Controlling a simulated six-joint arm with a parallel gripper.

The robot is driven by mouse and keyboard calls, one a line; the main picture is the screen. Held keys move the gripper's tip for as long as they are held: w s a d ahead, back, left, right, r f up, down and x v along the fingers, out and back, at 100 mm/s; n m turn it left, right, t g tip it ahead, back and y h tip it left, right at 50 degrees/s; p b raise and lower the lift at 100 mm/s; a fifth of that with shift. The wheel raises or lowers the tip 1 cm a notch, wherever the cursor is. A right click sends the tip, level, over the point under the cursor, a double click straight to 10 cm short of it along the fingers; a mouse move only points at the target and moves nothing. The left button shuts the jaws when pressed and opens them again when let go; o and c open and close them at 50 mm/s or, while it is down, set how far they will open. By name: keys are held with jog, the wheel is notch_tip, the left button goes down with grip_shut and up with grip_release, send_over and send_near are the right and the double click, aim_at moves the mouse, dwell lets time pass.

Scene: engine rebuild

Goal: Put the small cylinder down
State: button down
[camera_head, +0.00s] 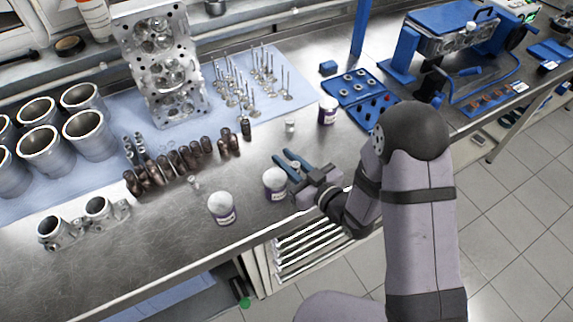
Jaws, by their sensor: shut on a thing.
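I cannot tell whether the cylinder touches the bench. A similar small cylinder (290,126) stands on the bench above the gripper in the picture. Another small metal piece (194,182) is near the dark parts at the left.
White-lidded jars stand close below the gripper (275,184), further left (221,208) and at the upper right (328,110). A blue tray (366,98) lies behind. Valves and a cylinder head (163,65) stand on the blue mat. The bench front is mostly bare.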

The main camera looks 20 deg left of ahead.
jog(key=shift+f, duration=1.3)
jog(key=shift+f, duration=0.2)
jog(key=c, duration=1.9)
grip_release()
jog(key=shift+o, duration=0.2)
jog(key=shift+r, duration=0.1)
